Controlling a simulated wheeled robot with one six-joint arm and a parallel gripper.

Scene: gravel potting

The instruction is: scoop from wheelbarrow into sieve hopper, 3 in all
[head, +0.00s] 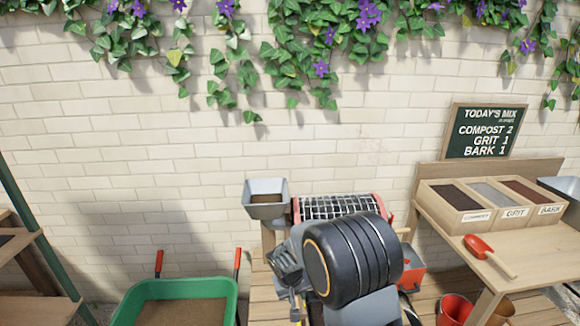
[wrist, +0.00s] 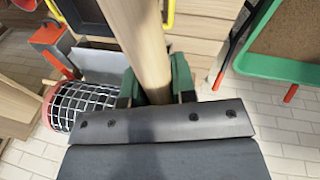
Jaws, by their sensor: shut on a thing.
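My gripper (wrist: 155,88) is shut on a pale wooden handle (wrist: 138,38) in the wrist view. The handle runs up out of that picture, and I cannot tell what its far end carries. The green wheelbarrow (head: 232,288) is at the lower left in the head view, with brown material in it; its green rim also shows in the wrist view (wrist: 265,68). The grey sieve hopper (head: 266,212) has brown material in it and stands beside the mesh sieve drum (head: 330,208). The drum also shows at left in the wrist view (wrist: 85,105). My arm hides part of the sieve in the head view.
A bench at right holds bins of compost (head: 462,217), grit (head: 514,212) and bark (head: 550,210), and a red scoop (head: 478,246). A red bucket (head: 453,309) stands below. A chalkboard (head: 484,130) lists the mix. Wooden shelves (head: 40,310) stand at far left.

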